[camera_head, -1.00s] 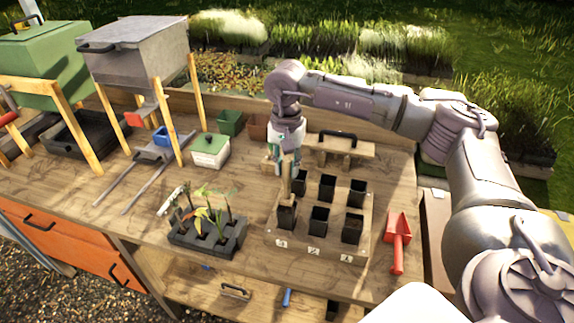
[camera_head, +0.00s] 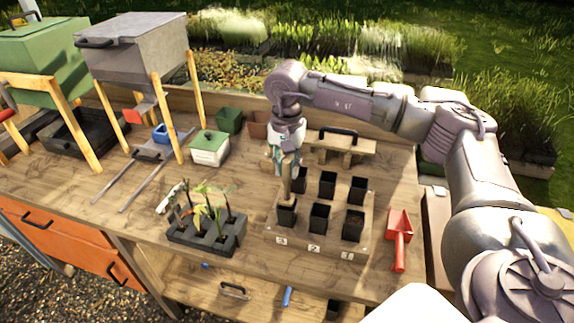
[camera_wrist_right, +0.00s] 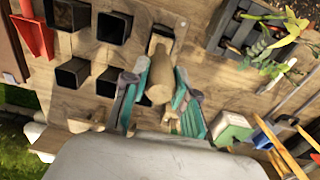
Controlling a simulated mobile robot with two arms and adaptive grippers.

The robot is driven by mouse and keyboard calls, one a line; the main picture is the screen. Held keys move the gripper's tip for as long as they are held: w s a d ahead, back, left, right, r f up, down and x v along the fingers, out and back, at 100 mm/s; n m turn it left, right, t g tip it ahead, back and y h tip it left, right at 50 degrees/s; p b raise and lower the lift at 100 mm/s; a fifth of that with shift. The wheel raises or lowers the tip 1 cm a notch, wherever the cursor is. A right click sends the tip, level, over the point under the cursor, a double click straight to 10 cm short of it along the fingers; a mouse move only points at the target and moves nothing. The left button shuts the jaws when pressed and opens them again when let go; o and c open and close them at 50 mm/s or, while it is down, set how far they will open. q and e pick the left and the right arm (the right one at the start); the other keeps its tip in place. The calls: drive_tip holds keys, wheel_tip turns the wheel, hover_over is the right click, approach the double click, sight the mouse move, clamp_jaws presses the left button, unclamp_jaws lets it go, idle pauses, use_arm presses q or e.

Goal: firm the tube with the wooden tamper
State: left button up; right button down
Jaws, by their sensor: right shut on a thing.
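My right gripper (camera_head: 285,168) points down over the front-left of the wooden tube rack (camera_head: 270,226). It is shut on the wooden tamper (camera_head: 286,187), which is upright. The tamper's lower end is at the mouth of the black square tube (camera_head: 286,216) above label 3; how deep it reaches is hidden. In the right wrist view, the tamper (camera_wrist_right: 160,78) sits between the two teal-and-grey fingers, and its far end overlaps a tube opening. My left gripper is not in view.
Several other black tubes (camera_head: 320,217) stand close by in the rack. A seedling tray (camera_head: 230,243) is to the left, a red scoop (camera_head: 398,240) to the right. A wooden stand with a black handle (camera_head: 338,133) and a green-lidded box (camera_head: 210,148) are behind.

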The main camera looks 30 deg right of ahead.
sight(288, 183)
drive_tip(key=shift+f, duration=0.1)
idle(0.3)
drive_tip(key=shift+f+b, duration=0.75)
drive_tip(key=shift+f+b, duration=0.65)
drive_tip(key=shift+b, duration=0.2)
idle(1.3)
drive_tip(key=shift+s+f, duration=0.1)
drive_tip(key=shift+f, duration=0.1)
idle(0.9)
drive_tip(key=shift+r+p, duration=0.45)
drive_tip(key=shift+r, duration=0.5)
drive_tip(key=shift+r+p, duration=2.7)
drive_tip(key=shift+r, duration=1.95)
drive_tip(key=shift+f, duration=0.1)
